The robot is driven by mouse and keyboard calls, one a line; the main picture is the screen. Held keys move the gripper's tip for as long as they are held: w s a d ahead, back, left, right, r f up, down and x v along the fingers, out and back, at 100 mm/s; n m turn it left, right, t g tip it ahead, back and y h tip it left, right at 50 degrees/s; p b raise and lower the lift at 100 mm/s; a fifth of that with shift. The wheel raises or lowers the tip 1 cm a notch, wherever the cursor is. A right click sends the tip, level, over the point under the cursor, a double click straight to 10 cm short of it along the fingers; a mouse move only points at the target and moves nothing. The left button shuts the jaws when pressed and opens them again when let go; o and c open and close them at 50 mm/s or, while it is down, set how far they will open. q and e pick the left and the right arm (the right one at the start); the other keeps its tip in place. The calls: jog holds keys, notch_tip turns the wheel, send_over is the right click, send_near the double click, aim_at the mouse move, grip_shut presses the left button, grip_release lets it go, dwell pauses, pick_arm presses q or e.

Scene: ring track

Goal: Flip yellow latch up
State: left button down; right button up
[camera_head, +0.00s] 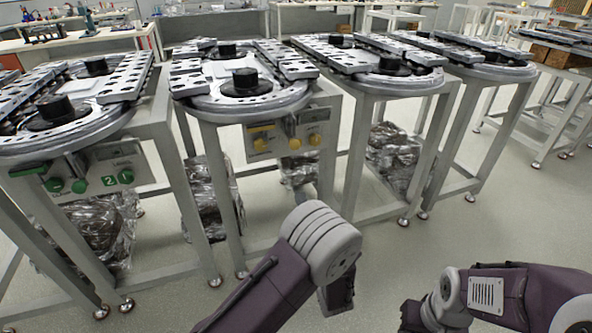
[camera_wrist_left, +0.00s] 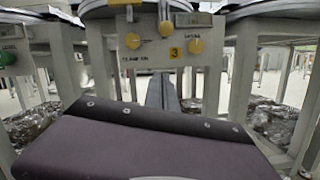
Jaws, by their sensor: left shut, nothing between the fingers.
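My left arm reaches from the bottom toward this station. Its gripper (camera_wrist_left: 160,92) shows as a narrow grey shape in the left wrist view, shut and empty, below the panel and apart from the latch. My arm hides much of the gripper in the head view. My right arm is low at the right; its fingers cannot be made out.
A green-knobbed station panel (camera_head: 100,180) stands to the left. Metal table legs (camera_head: 350,150) and wrapped bundles (camera_head: 210,195) lie around and under the stations. The floor in front is clear.

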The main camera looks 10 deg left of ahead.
pick_arm(q)
jog(key=w+a+r+b, duration=0.3)
jog(key=w+r, duration=0.3)
jog(key=w, duration=0.3)
jog(key=shift+a+r+b, duration=0.2)
jog(key=shift+a+b, duration=0.15)
jog(key=shift+a, duration=0.2)
jog(key=p, duration=0.6)
send_near(290, 124)
jog(key=x, duration=0.4)
jog(key=shift+w+a+r, duration=0.15)
jog(key=shift+r, duration=0.05)
jog(key=shift+f, duration=0.1)
